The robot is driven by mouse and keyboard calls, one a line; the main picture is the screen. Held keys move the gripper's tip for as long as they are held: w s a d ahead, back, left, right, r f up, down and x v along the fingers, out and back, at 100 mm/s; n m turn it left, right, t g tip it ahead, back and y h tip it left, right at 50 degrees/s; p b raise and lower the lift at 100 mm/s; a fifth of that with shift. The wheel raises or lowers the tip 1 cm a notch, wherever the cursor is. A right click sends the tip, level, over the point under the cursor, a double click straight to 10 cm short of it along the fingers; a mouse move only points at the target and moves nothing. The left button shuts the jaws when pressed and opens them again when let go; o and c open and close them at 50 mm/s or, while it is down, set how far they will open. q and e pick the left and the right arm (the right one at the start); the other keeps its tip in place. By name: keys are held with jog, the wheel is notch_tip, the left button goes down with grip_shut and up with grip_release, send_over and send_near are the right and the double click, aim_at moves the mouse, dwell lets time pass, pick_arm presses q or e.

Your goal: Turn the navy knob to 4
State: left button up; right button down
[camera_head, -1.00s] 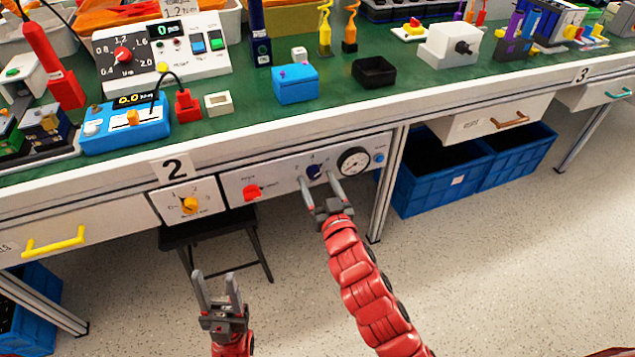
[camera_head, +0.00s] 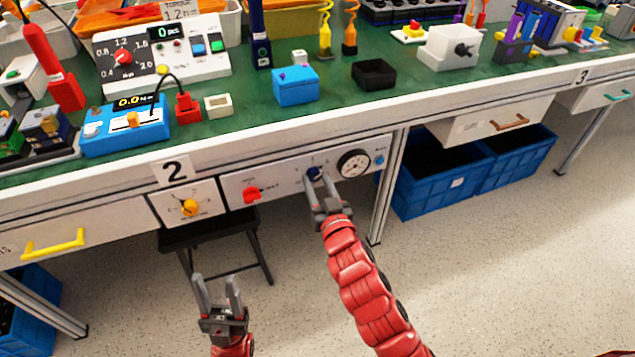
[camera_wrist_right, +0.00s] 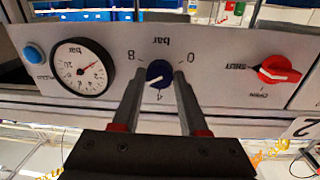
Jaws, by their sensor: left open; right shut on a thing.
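The navy knob (camera_head: 314,173) is on the grey panel under the table edge. In the right wrist view, the navy knob (camera_wrist_right: 159,73) appears upside down, with the marks 0, 4 and 8 around it. A white pointer line on it runs slantwise; its exact reading is hard to tell. My right gripper (camera_head: 318,181) is shut on the knob, one finger on each side, also seen in the right wrist view (camera_wrist_right: 160,78). My left gripper (camera_head: 219,284) is open and empty, low in front of the table and left of my right arm.
The panel also holds a red knob (camera_head: 252,194), a dial gauge (camera_head: 353,163) and a blue button (camera_head: 379,159). A yellow knob (camera_head: 189,207) is on a separate plate to the left. A dark stool (camera_head: 215,230) stands below. Blue crates (camera_head: 440,180) stand to the right.

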jog(key=n, duration=0.5)
jog(key=shift+n, duration=0.4)
jog(key=n, duration=0.6)
jog(key=shift+y, duration=0.3)
jog(key=shift+n, duration=0.3)
jog(key=shift+c, duration=2.2)
grip_release()
jog(key=p+v, duration=0.2)
jog(key=v, duration=1.5)
jog(key=shift+s+f+p, duration=0.2)
jog(key=shift+f+p, duration=0.1)
jog(key=shift+f, duration=0.05)
